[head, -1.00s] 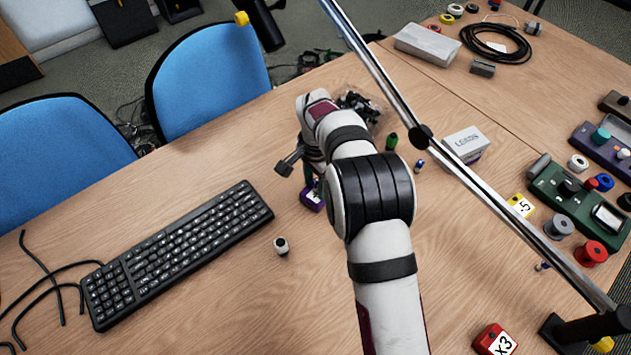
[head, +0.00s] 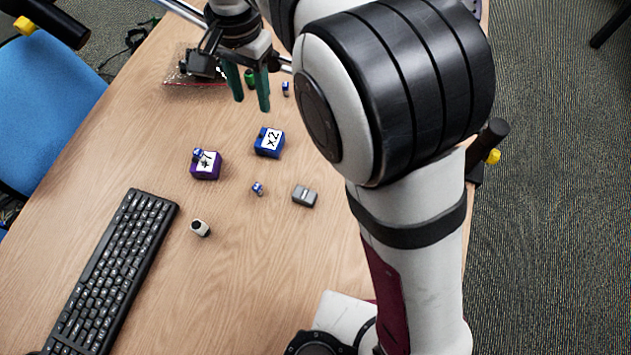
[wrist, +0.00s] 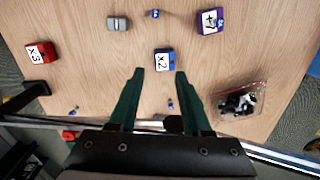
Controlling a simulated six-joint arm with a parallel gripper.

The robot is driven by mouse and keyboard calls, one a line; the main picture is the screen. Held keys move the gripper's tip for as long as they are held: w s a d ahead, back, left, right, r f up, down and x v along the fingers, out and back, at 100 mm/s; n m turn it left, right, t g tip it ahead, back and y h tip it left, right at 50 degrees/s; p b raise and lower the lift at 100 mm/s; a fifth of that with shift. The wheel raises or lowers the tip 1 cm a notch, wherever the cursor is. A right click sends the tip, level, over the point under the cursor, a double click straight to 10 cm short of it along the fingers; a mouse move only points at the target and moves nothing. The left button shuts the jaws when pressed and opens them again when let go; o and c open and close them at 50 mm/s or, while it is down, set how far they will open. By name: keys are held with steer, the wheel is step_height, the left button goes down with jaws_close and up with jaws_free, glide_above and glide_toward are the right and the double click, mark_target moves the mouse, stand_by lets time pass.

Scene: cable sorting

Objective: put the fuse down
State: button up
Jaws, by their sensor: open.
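Several small blue-and-white cylinders look like fuses; I cannot tell which one the task means. One fuse (head: 198,155) is on the purple +7 block (head: 206,172), at its upper left edge. Another fuse (head: 258,188) lies on the bare table, and a third (head: 286,88) is further back; it also shows in the wrist view (wrist: 171,104). My gripper (head: 252,102) is open, with green fingers pointing down and nothing between them. In the wrist view, the blue x2 block (wrist: 165,61) shows just past the open fingertips (wrist: 159,73).
A black keyboard (head: 112,275) lies at left, with a white-and-black cylinder (head: 201,228) beside it. A grey box (head: 304,196) is right of the fuses. A clear bag (wrist: 240,100) of dark parts and a red x3 block (wrist: 41,55) are nearby. The front table has bare room.

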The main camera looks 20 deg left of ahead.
steer(key=s+d+r+m, duration=0.1)
steer(key=s+d+r, duration=0.15)
steer(key=d, duration=0.75)
steer(key=s+d+r+m, duration=0.1)
steer(key=s+d, duration=0.2)
steer(key=d, duration=0.7)
steer(key=s+d+f+m+y, duration=0.1)
steer(key=s+d+f, duration=0.3)
steer(key=s+d, duration=0.4)
steer(key=s+m, duration=0.1)
steer(key=s, duration=0.2)
steer(key=shift+s+d+f+y, duration=0.2)
steer(key=shift+d+y, duration=0.1)
